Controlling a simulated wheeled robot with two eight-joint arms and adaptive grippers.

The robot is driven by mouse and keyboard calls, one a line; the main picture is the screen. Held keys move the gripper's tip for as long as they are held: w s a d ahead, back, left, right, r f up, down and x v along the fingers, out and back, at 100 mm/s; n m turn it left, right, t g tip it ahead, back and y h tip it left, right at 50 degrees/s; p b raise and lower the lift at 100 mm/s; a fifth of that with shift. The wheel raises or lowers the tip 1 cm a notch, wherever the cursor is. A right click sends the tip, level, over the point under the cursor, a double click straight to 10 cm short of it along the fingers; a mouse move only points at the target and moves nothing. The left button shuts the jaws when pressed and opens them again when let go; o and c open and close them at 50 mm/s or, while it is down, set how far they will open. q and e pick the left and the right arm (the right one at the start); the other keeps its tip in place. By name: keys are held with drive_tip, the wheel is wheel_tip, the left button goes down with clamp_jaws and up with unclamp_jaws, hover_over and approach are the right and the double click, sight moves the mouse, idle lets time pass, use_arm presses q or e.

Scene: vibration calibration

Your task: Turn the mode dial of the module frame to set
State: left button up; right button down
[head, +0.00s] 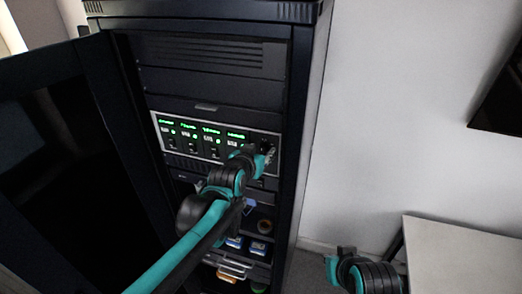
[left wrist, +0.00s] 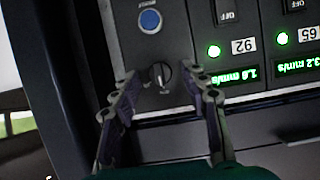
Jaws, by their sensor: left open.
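The module frame (head: 222,152) is a light panel in the black rack, with several modules showing green readouts. Its mode dial (left wrist: 161,75) is a small dark knob with a light pointer line, seen in the left wrist view below a blue round button (left wrist: 150,21). My left gripper (left wrist: 163,84) is open, with one finger on each side of the dial; I cannot tell if either finger touches it. In the head view the left gripper (head: 264,158) is at the frame's right end and hides the dial.
The rack's open door (head: 60,150) stands at the left. Shelves with small items (head: 245,243) lie below the frame. A light table (head: 462,255) is at the lower right, and a dark screen (head: 500,95) hangs on the wall.

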use_arm(q)
drive_tip(key=shift+w, duration=0.1)
drive_tip(key=shift+c, duration=0.3)
clamp_jaws()
